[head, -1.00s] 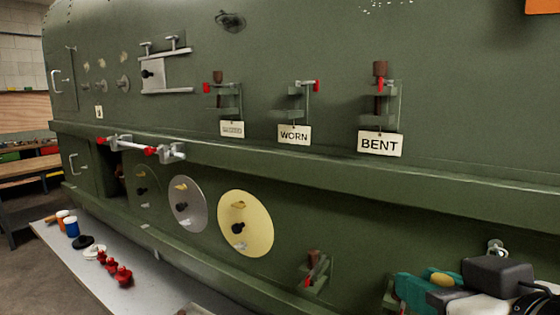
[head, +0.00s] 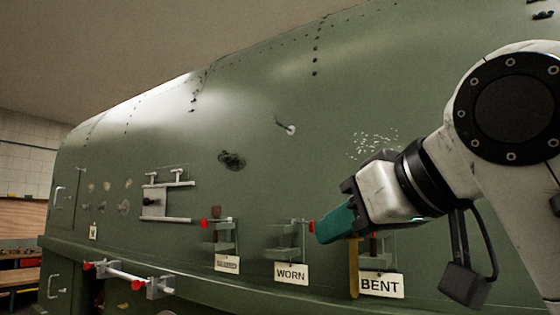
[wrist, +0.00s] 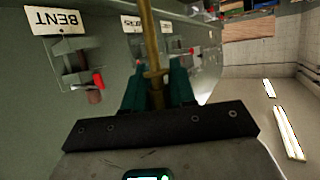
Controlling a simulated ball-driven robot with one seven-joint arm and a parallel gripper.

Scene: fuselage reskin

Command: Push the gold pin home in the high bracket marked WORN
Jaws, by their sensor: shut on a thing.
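The WORN tag (head: 291,273) hangs under a grey high bracket (head: 288,241) with a red tab (head: 311,226) at its upper right. No pin shows in that bracket. My gripper (head: 335,223), with teal fingers, is shut on the gold pin (head: 353,268). The pin hangs down, just right of the WORN bracket and in front of the BENT bracket's left side, apart from the WORN bracket in the picture. In the wrist view the gold pin (wrist: 152,45) stands between the teal fingers (wrist: 155,92), with its collar near them. The fingers hide part of the hull.
The BENT bracket with its tag (head: 381,285) is partly behind my gripper. A third bracket (head: 217,238) with a brown pin and an unreadable tag is on the left. A clamp rail (head: 128,276) sticks out lower left. The hull above is mostly clear.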

